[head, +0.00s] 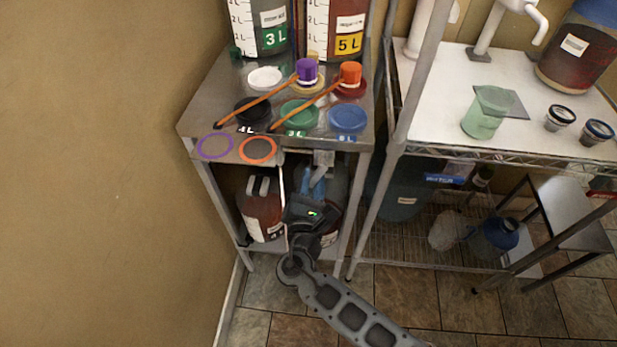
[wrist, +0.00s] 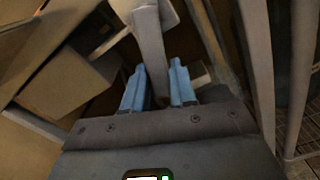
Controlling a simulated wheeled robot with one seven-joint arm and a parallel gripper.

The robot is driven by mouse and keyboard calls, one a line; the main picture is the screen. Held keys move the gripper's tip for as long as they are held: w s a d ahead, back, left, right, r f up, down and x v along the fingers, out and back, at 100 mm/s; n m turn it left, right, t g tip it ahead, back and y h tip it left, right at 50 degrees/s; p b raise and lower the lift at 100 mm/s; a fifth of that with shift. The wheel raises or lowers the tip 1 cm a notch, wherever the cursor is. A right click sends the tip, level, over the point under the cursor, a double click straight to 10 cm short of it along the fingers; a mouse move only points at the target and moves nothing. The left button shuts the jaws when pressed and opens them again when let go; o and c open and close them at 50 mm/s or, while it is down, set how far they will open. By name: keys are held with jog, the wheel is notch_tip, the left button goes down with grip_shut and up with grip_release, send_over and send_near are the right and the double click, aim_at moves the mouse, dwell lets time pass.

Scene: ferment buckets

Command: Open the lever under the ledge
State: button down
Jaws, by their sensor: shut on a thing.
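In the wrist view the lever (wrist: 151,45) is a pale grey bar running down between my blue fingers. My gripper (head: 317,182) is below the ledge, and its fingers (wrist: 158,88) are shut on the lever from both sides. The lever's lower end is hidden by the gripper body.
Purple (head: 215,146) and orange (head: 258,150) rings mark the ledge's left part. A jug (head: 262,212) stands below at left. A metal post (head: 404,130) rises at right.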

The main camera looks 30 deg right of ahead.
jog(key=shift+s+d+f+n, duration=0.1)
jog(key=shift+s+n, duration=0.05)
jog(key=shift+n, duration=0.15)
jog(key=c, duration=1)
grip_release()
jog(key=v, duration=0.7)
jog(key=shift+s+a+b, duration=0.25)
jog(key=shift+s+b, duration=0.05)
jog(key=shift+b, duration=0.15)
